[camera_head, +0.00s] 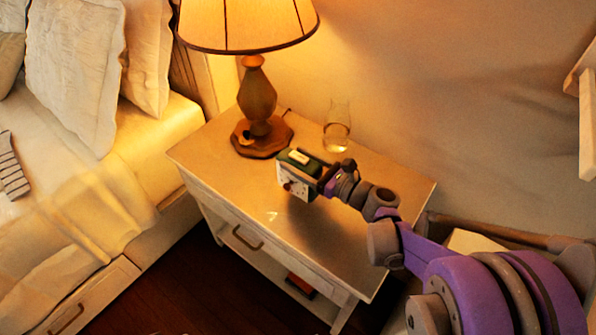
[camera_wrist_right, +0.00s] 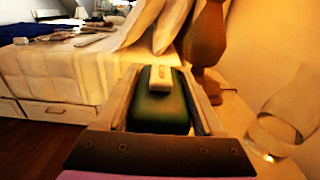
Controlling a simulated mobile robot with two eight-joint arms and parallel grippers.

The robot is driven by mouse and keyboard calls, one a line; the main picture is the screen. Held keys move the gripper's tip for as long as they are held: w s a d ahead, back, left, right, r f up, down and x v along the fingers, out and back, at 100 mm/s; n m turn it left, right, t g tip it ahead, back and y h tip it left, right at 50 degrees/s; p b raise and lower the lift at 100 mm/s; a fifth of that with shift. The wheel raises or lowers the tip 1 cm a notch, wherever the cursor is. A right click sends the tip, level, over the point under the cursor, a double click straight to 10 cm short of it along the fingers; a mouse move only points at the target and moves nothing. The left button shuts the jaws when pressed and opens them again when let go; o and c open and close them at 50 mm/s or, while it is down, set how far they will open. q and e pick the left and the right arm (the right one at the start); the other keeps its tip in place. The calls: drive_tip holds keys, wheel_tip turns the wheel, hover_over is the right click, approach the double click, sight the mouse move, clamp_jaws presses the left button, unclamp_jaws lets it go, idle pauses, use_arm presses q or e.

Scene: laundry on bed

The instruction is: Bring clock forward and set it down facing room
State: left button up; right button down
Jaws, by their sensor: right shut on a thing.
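The clock (camera_head: 297,174) is a small dark green box with a pale top button and a light face, seen in the head view over the nightstand (camera_head: 393,192). Its face is turned toward the front left, toward the bed side and room. My right gripper (camera_head: 324,180) is shut on the clock, reaching in from the right. In the right wrist view the green clock (camera_wrist_right: 160,108) sits between the two fingers of my right gripper (camera_wrist_right: 163,100). I cannot tell whether its base touches the nightstand top. My left gripper is not in view.
A lamp (camera_head: 257,95) with a wooden base stands behind the clock at the back left. A glass (camera_head: 337,127) stands at the back, near the wall. The front of the nightstand top is clear. The bed (camera_head: 85,170) is at the left.

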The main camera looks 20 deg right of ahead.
drive_tip(key=shift+f+b, duration=0.55)
drive_tip(key=shift+f, duration=1.2)
drive_tip(key=shift+f, duration=0.2)
unclamp_jaws()
drive_tip(key=shift+r, duration=0.1)
drive_tip(key=shift+r, duration=0.25)
drive_tip(key=v, duration=1.2)
drive_tip(key=shift+p, duration=0.45)
drive_tip(key=shift+f, duration=0.15)
